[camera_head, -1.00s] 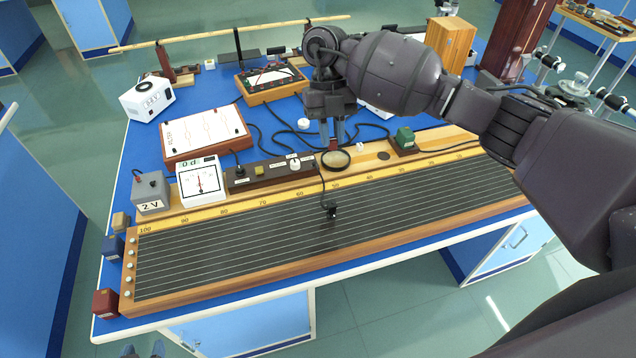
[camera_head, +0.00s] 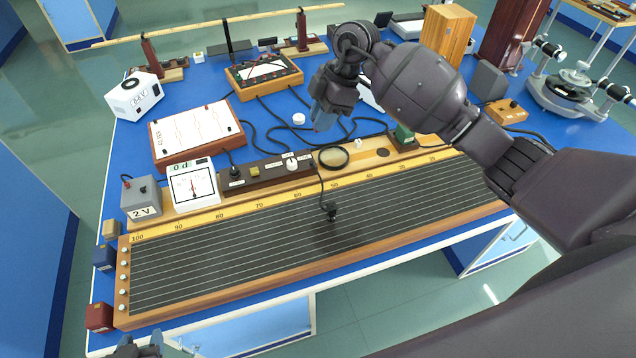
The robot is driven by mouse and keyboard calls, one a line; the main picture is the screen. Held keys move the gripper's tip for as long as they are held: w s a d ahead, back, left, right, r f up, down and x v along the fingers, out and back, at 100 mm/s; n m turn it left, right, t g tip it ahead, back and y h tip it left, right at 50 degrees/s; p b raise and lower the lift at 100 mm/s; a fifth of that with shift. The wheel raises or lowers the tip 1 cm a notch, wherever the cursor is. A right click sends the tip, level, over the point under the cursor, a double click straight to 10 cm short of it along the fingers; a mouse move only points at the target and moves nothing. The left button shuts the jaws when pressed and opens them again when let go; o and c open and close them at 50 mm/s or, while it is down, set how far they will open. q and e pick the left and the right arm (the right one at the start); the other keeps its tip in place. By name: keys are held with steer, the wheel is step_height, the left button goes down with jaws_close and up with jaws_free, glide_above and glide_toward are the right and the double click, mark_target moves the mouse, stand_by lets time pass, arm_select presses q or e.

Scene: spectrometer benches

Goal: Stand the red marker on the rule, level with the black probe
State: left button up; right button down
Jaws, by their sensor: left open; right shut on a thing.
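The wooden rule (camera_head: 222,213) is a yellow strip with numbers along the back of the wire board. The black probe (camera_head: 331,211) rests on the wires right of the 60 mark, its lead running back to the dark panel. My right gripper (camera_head: 324,124) is shut, tilted, above the blue bench behind the rule. The red marker is not clearly visible now; the fingers hide what they hold, where a small red piece showed between them earlier. My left gripper (camera_head: 138,346) is open at the bottom left edge, only partly in view, far from the rule.
A meter (camera_head: 193,186) and a 2 V box (camera_head: 141,199) stand at the left. Loose cables cross the bench under my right gripper.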

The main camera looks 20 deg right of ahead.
mark_target(316, 189)
step_height(316, 189, down, 20)
steer(key=shift+r, duration=0.15)
stand_by(0.4)
steer(key=c, duration=1.1)
jaws_free()
steer(key=v, duration=1.2)
steer(key=shift+s+a+r, duration=0.1)
